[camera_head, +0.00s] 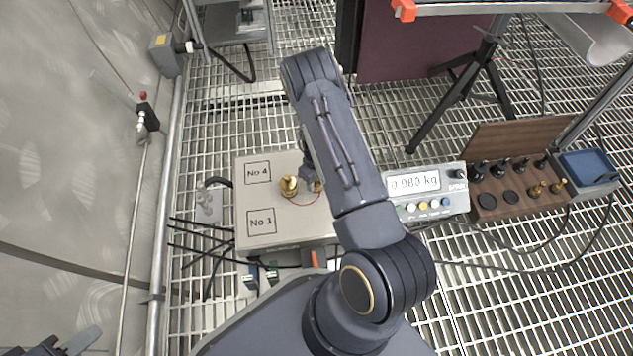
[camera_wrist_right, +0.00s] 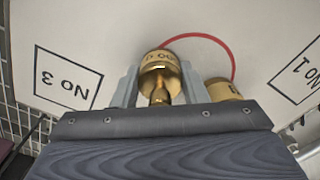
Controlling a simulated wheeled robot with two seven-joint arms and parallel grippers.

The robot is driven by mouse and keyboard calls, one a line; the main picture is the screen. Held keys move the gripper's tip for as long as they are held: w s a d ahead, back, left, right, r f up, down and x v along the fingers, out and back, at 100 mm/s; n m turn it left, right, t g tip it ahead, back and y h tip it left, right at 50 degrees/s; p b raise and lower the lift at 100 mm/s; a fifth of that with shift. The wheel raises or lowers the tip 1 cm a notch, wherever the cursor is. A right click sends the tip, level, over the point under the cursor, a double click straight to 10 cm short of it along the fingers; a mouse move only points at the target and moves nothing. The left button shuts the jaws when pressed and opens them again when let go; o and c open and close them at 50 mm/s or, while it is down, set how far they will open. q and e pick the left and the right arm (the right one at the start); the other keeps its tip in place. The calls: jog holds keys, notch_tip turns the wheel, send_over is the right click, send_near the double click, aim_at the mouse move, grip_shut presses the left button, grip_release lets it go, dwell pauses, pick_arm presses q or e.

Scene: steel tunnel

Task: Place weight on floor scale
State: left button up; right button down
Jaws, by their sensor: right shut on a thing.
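The floor scale (camera_head: 280,228) has a pale plate with labels No 4 and No 1 visible. My right gripper (camera_wrist_right: 158,86) reaches over the plate and is shut on a second brass weight (camera_wrist_right: 160,70), close beside the first. This held weight is mostly hidden by my arm in the head view. Whether it touches the plate is unclear. My left gripper (camera_head: 65,344) is at the lower-left corner, cut off, away from the scale.
The scale display (camera_head: 414,183) reads about 0.980 kg. To its right is a wooden weight box (camera_head: 515,205) with black and brass weights, then a blue-topped tray (camera_head: 588,165). Cables cross the grating floor. A stand rises behind, and a pipe runs along the left wall.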

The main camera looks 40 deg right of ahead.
jog(key=shift+r, duration=0.1)
jog(key=c, duration=0.9)
grip_release()
jog(key=shift+o, duration=0.2)
